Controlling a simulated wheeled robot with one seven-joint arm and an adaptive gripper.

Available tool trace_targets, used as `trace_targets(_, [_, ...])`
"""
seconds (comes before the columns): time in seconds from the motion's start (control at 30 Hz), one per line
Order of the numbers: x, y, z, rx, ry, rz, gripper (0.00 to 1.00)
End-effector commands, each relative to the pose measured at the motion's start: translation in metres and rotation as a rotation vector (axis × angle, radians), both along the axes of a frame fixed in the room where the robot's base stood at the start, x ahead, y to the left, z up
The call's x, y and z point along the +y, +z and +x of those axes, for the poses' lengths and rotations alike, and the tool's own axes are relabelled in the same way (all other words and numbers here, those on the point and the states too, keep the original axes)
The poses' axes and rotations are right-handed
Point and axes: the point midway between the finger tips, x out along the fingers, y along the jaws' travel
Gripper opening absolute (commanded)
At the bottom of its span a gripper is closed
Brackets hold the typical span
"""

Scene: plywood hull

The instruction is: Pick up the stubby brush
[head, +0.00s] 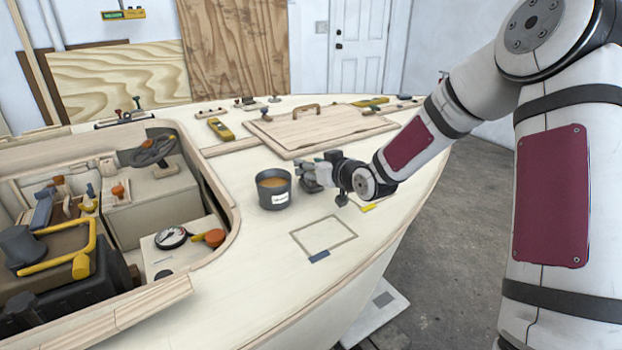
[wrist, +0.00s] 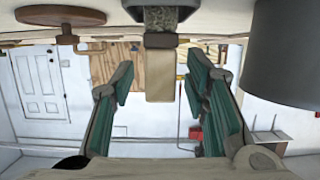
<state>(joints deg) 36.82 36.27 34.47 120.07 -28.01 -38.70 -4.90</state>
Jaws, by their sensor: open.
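The stubby brush shows in the wrist view, which appears upside down. It has a pale wooden handle (wrist: 159,88), a dark metal collar and speckled bristles (wrist: 165,18), and it seems to stand bristles-down on the deck. My gripper (wrist: 158,76) is open, with its green-padded fingers on either side of the handle in the picture. A gap shows on both sides, and I cannot tell how far beyond the fingertips the brush is. In the head view my gripper (head: 315,174) is low over the deck, and I cannot make out the brush there.
A dark grey cup (head: 273,189) stands close left of my gripper; it is large at the right of the wrist view (wrist: 288,50). A brown round object with a stem (wrist: 60,17) is on the other side. A wooden hatch (head: 320,130) lies behind. The deck in front is mostly clear.

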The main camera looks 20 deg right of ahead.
Motion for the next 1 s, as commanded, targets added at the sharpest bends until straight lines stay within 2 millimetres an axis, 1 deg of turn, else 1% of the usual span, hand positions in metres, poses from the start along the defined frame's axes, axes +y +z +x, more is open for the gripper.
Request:
trace_targets(0.2, [0.0, 0.0, 0.001, 0.0, 0.0, -0.001, 0.42])
trace_targets(0.27, [0.0, 0.0, 0.0, 0.0, 0.0, -0.001, 0.28])
trace_targets(0.3, [0.0, 0.0, 0.001, -0.001, 0.0, -0.001, 0.19])
trace_targets(0.4, [0.0, 0.0, 0.0, 0.0, 0.0, -0.001, 0.0])
trace_targets(0.77, [0.0, 0.002, 0.0, -0.001, 0.0, -0.001, 0.0])
trace_targets(0.87, [0.0, 0.006, 0.0, -0.002, 0.001, -0.001, 0.0])
trace_targets(1.0, [0.0, 0.019, 0.0, -0.004, 0.0, -0.003, 0.0])
